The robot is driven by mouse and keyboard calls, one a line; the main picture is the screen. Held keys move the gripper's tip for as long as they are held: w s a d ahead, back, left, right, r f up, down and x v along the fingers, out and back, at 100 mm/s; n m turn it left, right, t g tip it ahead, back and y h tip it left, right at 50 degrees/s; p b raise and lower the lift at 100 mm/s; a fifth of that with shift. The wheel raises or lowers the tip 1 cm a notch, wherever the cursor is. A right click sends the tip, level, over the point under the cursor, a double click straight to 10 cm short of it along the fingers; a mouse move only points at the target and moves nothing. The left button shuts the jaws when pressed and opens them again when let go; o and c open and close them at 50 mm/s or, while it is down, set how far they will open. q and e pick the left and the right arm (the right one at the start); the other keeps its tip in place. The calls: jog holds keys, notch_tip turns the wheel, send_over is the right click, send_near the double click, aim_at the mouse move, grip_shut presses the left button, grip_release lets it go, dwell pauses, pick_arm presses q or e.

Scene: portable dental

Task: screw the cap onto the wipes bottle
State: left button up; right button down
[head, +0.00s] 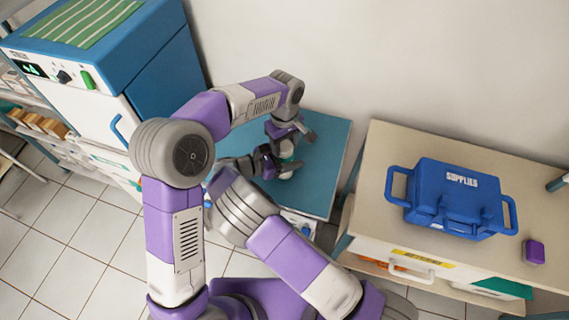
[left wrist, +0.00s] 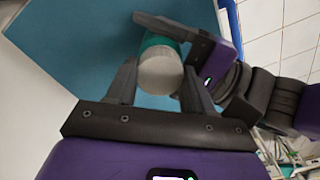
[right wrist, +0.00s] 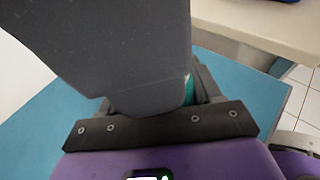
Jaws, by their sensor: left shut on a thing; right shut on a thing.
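The cap (left wrist: 160,72) is a pale grey round piece in the left wrist view, between the fingers of my left gripper (left wrist: 155,85). Just behind it is the green wipes bottle (left wrist: 150,42), mostly hidden. My right gripper (left wrist: 188,55) reaches in from the right and is shut on the bottle. In the head view both grippers meet over the blue-green table, my left (head: 290,135) above and my right (head: 262,163) from the side. A strip of green (right wrist: 188,90) shows in the right wrist view. Whether cap and bottle touch fully cannot be told.
The blue-green table top (head: 325,165) is otherwise clear. A beige counter (head: 400,150) to the right holds a blue supplies case (head: 445,198) and a small purple block (head: 534,251). A blue and white cabinet (head: 100,70) stands at the left.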

pick_arm(q)
jog(key=m, duration=1.1)
jog(key=shift+m, duration=0.4)
jog(key=m, duration=0.5)
jog(key=shift+m, duration=0.4)
jog(key=m, duration=0.4)
jog(key=shift+m, duration=0.4)
jog(key=o, duration=1.2)
jog(key=shift+c, duration=0.2)
jog(key=shift+r, duration=2.2)
jog(key=shift+c, duration=0.3)
